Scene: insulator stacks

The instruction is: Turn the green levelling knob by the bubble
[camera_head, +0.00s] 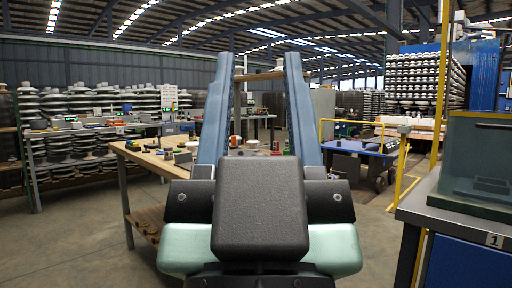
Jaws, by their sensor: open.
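My gripper (258,58) fills the middle of the view, seen from behind. Its two long blue-grey fingers stand apart with a clear gap between them, and I see nothing held. A wooden-topped workbench (135,155) lies beyond it, with small coloured parts on top. A small orange and green item (235,141) shows on the bench between the fingers. I cannot tell whether it is the green levelling knob, and I cannot make out a bubble. The fingers and the dark hand hide much of the bench. The fingertips look apart from anything on it.
Racks of insulator stacks (80,105) stand at the left, more (425,80) at the back right. A blue cart (355,150) and yellow rails stand right of the bench. Floor at the left front is clear.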

